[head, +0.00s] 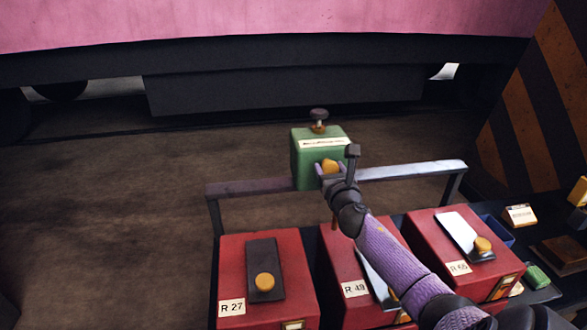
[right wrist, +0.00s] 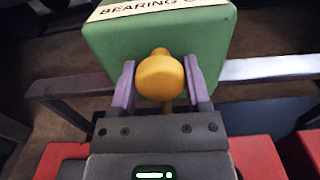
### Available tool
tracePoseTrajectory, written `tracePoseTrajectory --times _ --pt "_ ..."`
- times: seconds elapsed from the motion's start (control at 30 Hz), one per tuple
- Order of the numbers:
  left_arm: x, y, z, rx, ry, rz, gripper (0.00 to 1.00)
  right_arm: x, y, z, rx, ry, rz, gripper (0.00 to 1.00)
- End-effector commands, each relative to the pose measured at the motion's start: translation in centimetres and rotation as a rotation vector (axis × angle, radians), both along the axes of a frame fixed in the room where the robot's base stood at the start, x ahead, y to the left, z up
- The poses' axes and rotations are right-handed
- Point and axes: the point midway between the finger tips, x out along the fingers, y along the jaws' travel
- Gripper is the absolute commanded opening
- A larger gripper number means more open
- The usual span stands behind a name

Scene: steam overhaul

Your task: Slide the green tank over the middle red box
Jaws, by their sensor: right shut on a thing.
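The green tank (head: 308,170) hangs on the grey rail behind the red boxes, with a dark knob on top and a yellow knob on its front. My right gripper (head: 331,169) is shut on the yellow knob; in the right wrist view the purple fingers (right wrist: 160,85) sit on either side of the yellow knob (right wrist: 160,74). The tank (right wrist: 210,45) fills the top there, its label reading "BEARING O…". The middle red box (head: 336,259), labelled R 49, is partly hidden by my right arm. The tank is slightly left of it. My left gripper is not in view.
The grey rail (head: 410,171) runs across behind the boxes on posts. Red box R 27 (head: 232,262) stands left, with a yellow knob; red box R 65 (head: 425,230) stands right. A blue tray (head: 497,232) and small items lie farther right.

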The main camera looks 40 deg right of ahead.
Motion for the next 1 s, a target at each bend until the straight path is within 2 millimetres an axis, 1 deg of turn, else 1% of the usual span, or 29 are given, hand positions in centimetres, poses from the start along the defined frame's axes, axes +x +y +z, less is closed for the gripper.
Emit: tracePoseTrajectory --times 0.03,0.1,0.2,0.3,0.4,0.6,0.9,0.93,0.97,1.0 --pt "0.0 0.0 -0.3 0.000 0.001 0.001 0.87 -0.7 -1.1 -0.1 -0.005 0.003 -0.003 0.00" --pt "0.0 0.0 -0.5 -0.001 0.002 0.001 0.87 -1.5 -2.5 -0.2 -0.004 0.003 -0.003 0.00" --pt "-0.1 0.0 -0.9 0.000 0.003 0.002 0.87 -2.5 -4.1 -0.2 -0.003 0.002 -0.003 0.00" --pt "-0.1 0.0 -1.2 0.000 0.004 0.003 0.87 -3.3 -5.4 -0.2 -0.001 0.001 -0.003 0.00" --pt "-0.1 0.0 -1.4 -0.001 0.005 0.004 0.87 -3.8 -6.2 -0.2 0.000 0.000 -0.002 0.00" --pt "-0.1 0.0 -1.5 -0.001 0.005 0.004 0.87 -4.2 -6.8 -0.1 0.000 -0.001 -0.001 0.00" --pt "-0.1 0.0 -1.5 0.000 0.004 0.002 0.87 -4.2 -6.8 0.0 0.001 -0.001 -0.001 0.00" --pt "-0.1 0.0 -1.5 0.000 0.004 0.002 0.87 -4.2 -6.8 -0.1 0.001 -0.001 -0.001 0.65" --pt "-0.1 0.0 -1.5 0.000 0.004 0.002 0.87 -4.2 -6.8 -0.1 0.001 -0.001 -0.001 0.72" --pt "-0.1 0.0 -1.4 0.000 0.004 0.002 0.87 -4.2 -6.8 -0.1 0.001 -0.001 0.000 0.80"
